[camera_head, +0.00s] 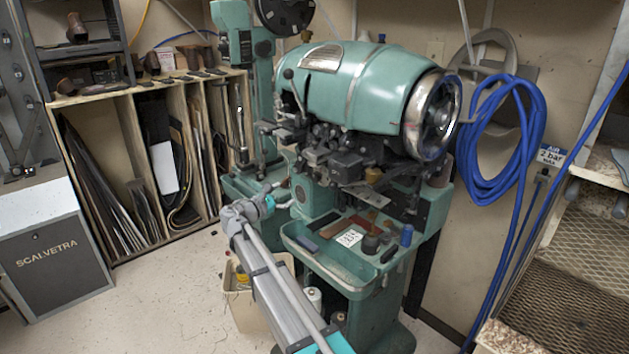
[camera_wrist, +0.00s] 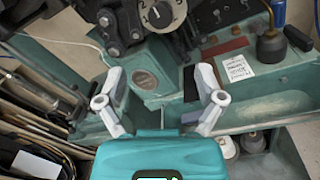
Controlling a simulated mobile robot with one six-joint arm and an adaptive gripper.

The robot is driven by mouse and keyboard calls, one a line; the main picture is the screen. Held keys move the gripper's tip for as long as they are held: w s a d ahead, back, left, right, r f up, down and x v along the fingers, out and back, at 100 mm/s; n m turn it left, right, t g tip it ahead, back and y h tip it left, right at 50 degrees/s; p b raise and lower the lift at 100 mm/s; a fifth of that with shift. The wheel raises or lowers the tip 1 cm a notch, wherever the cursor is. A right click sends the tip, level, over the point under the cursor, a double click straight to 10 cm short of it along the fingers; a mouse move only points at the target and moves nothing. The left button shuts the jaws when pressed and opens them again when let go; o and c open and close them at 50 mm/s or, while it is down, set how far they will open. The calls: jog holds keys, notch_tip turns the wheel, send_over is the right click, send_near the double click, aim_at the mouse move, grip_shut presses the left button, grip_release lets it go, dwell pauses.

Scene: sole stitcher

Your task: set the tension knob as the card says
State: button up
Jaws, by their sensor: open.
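The tension knob appears to be the dark dial with pale numerals (camera_wrist: 163,13) at the top edge of the wrist view, partly cut off. Its setting is too small to read surely. The card (camera_head: 349,238) is a white sheet with dark print in the machine's front tray; it also shows in the wrist view (camera_wrist: 238,67), its wording not legible. My gripper (camera_head: 286,194) is at the machine's left front, left of the card. In the wrist view its two pale fingers (camera_wrist: 162,92) are spread wide with nothing between them, below the dial.
The green stitcher (camera_head: 355,85) stands over its tray (camera_head: 335,262), which holds small blocks, a dark oil can (camera_wrist: 271,46) and a blue bottle (camera_head: 407,235). A bin (camera_head: 243,305) stands below my arm. Blue hose (camera_head: 510,150) hangs at right. Open floor lies at left.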

aim_at(313, 178)
jog(key=shift+d, duration=0.1)
jog(key=x, duration=1.3)
jog(key=shift+w+d, duration=0.2)
jog(key=shift+w, duration=0.15)
jog(key=c, duration=1.1)
jog(key=shift+c, duration=0.2)
jog(key=shift+m, duration=0.3)
jog(key=m, duration=0.4)
jog(key=shift+b, duration=0.3)
jog(key=m, duration=0.4)
jog(key=shift+h, duration=0.3)
jog(key=shift+w+m, duration=0.1)
jog(key=shift+m, duration=0.2)
